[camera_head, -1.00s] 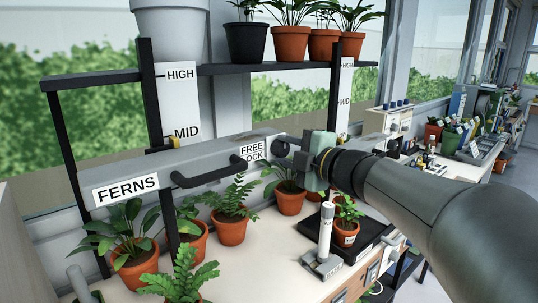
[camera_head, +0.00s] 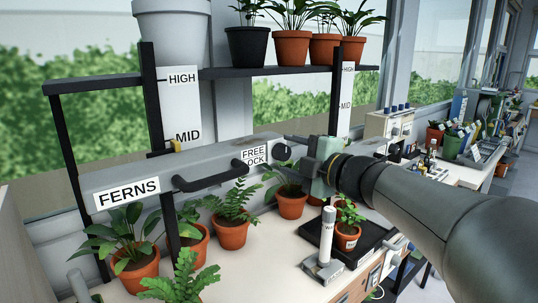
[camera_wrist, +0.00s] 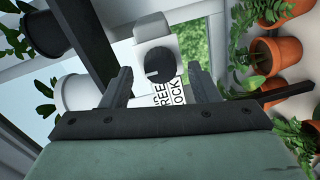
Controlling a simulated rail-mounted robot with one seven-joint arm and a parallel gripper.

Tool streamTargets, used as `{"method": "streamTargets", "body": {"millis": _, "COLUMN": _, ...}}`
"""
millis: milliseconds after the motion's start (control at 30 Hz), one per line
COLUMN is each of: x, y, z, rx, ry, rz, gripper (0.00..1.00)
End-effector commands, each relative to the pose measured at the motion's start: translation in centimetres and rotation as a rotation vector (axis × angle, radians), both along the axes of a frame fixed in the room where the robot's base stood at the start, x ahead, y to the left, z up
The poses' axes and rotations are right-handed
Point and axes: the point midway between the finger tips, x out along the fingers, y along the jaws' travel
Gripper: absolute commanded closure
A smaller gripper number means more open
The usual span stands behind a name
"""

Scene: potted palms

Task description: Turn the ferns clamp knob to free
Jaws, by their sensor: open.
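The ferns clamp knob is a dark round knob (camera_head: 282,151) on the right part of the grey rail marked FERNS (camera_head: 127,194), beside a FREE / LOCK label (camera_head: 254,155). In the wrist view the knob (camera_wrist: 159,61) shows a pale pointer line and sits between and beyond my fingertips. My gripper (camera_wrist: 157,82) is open and empty, with one finger on each side of the knob. In the head view my gripper (camera_head: 300,147) comes from the right, close to the knob. I cannot tell whether the fingers touch it.
A dark handle (camera_head: 210,178) juts from the rail left of the label. Potted ferns (camera_head: 232,230) stand on the bench below. A black tray (camera_head: 368,240) with a plant and a white upright device (camera_head: 326,240) stand under my arm. A shelf (camera_head: 290,70) with pots is above.

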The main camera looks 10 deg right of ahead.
Motion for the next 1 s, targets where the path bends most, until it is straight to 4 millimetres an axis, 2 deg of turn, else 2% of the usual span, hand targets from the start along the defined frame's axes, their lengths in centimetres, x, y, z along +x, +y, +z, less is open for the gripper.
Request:
{"method": "streamTargets", "body": {"millis": 200, "x": -3.4, "y": -1.8, "z": 0.3, "rx": 0.0, "ry": -0.002, "rz": -0.002, "gripper": 0.45}}
{"method": "streamTargets", "body": {"millis": 433, "x": -5.3, "y": -2.9, "z": 0.4, "rx": -0.001, "ry": 0.0, "rz": 0.0, "gripper": 0.45}}
{"method": "streamTargets", "body": {"millis": 833, "x": -5.1, "y": -3.2, "z": 0.6, "rx": 0.022, "ry": 0.007, "rz": -0.03, "gripper": 0.45}}
{"method": "streamTargets", "body": {"millis": 933, "x": -4.1, "y": -4.0, "z": 0.9, "rx": 0.104, "ry": 0.035, "rz": -0.142, "gripper": 0.45}}
{"method": "streamTargets", "body": {"millis": 1000, "x": -3.2, "y": -5.1, "z": 0.5, "rx": 0.2, "ry": 0.089, "rz": -0.276, "gripper": 0.45}}
